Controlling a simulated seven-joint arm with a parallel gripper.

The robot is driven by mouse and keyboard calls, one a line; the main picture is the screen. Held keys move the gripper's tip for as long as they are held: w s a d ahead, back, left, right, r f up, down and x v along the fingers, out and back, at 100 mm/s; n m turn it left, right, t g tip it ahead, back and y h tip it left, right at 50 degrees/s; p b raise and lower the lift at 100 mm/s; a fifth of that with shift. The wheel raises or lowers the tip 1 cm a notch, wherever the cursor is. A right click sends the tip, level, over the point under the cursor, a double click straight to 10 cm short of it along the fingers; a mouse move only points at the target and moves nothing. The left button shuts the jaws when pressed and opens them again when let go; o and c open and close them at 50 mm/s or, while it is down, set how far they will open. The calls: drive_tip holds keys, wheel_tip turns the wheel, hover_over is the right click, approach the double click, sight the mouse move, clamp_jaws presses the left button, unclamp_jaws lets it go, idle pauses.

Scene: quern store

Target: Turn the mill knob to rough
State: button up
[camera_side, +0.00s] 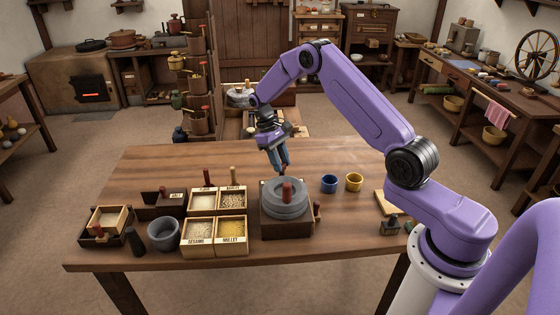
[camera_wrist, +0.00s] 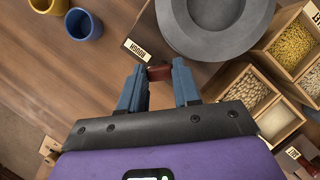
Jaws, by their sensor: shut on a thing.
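The mill has round grey stones (camera_side: 287,207) on a dark wooden base (camera_side: 285,230); the stones also fill the top of the wrist view (camera_wrist: 216,22). The small red-brown mill knob (camera_wrist: 159,72) sticks out from the base's side. A ROUGH label (camera_wrist: 138,50) lies beside it, to its left in the wrist view. My gripper (camera_wrist: 160,76) has its blue fingers on either side of the knob and is shut on it. In the side view my gripper (camera_side: 283,170) is behind the mill, and the knob is hidden there. The knob's exact pointing is hard to tell.
Grain boxes (camera_side: 218,229) stand close left of the mill, beside a grey bowl (camera_side: 164,234). A blue cup (camera_side: 329,184) and a yellow cup (camera_side: 354,182) stand to its right. The table's back left is clear.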

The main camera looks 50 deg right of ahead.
drive_tip(key=shift+m+y, duration=0.3)
drive_tip(key=shift+m, duration=0.3)
drive_tip(key=o, duration=1.1)
drive_tip(key=shift+c, duration=0.2)
drive_tip(key=shift+r, duration=0.1)
drive_tip(key=v, duration=1.7)
drive_tip(key=shift+d+r, duration=0.1)
drive_tip(key=shift+r, duration=0.05)
